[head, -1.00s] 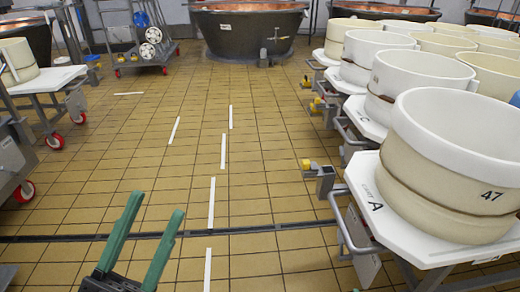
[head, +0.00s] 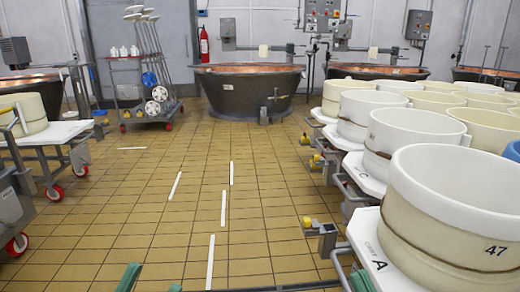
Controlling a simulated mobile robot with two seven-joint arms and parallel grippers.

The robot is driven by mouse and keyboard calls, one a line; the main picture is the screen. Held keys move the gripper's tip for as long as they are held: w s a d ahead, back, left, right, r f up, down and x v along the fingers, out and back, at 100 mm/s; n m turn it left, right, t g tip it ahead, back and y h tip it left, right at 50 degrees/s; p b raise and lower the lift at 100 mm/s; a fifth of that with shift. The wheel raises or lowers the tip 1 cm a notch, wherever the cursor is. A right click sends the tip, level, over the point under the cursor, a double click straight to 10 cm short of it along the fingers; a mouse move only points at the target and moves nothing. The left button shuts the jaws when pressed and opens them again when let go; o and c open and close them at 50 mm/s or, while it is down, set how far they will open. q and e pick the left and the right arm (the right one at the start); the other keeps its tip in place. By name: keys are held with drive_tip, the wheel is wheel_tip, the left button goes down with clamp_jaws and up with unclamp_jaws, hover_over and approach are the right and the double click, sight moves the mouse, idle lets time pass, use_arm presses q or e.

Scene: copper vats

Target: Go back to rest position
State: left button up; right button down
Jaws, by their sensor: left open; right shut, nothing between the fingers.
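My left gripper (head: 152,282) shows at the bottom edge of the head view, left of centre. Only the tips of its two green fingers are visible, set well apart with bare floor between them. It is open and empty. My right gripper (head: 361,281) shows at the bottom edge, right of centre, next to the near white table. Only its green fingertips show, close together, shut with nothing held. The rest of both arms is out of view.
White tables bearing large cream tubs (head: 452,217) line the right side. A wheeled table (head: 50,133) stands at left. A trolley (head: 143,85) and a copper vat (head: 250,92) stand at the back. The tiled floor (head: 185,190) between is open, with white strips.

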drive_tip(key=s+a+r+n+g+y+p, duration=0.1)
drive_tip(key=s+a+r+n+y+p, duration=0.1)
drive_tip(key=s+r+n+y, duration=0.3)
use_arm(q)
drive_tip(key=w+a+f+n+g+y+p, duration=0.35)
drive_tip(key=w+f+n+y+p, duration=0.55)
drive_tip(key=p, duration=0.5)
use_arm(e)
drive_tip(key=w+d+f+m+g+h, duration=0.3)
drive_tip(key=w+f+m+g+h, duration=0.3)
drive_tip(key=h, duration=0.4)
use_arm(q)
drive_tip(key=s+f+n+g+y+p, duration=0.1)
drive_tip(key=s+f+g+y+p, duration=0.3)
drive_tip(key=s+f+g+p, duration=0.5)
drive_tip(key=s+p, duration=0.2)
drive_tip(key=p, duration=0.1)
drive_tip(key=shift+a+f+n+p, duration=0.3)
drive_tip(key=shift+a+f, duration=0.1)
use_arm(e)
drive_tip(key=s+d+f+m+g+h, duration=0.1)
drive_tip(key=s+f+m+g+h, duration=0.2)
drive_tip(key=s+f+g, duration=0.4)
wheel_tip(320, 180, down, 5)
drive_tip(key=shift+s+d+f+m+h, duration=0.1)
drive_tip(key=shift+s+d+m+h, duration=0.2)
drive_tip(key=shift+s+m, duration=0.3)
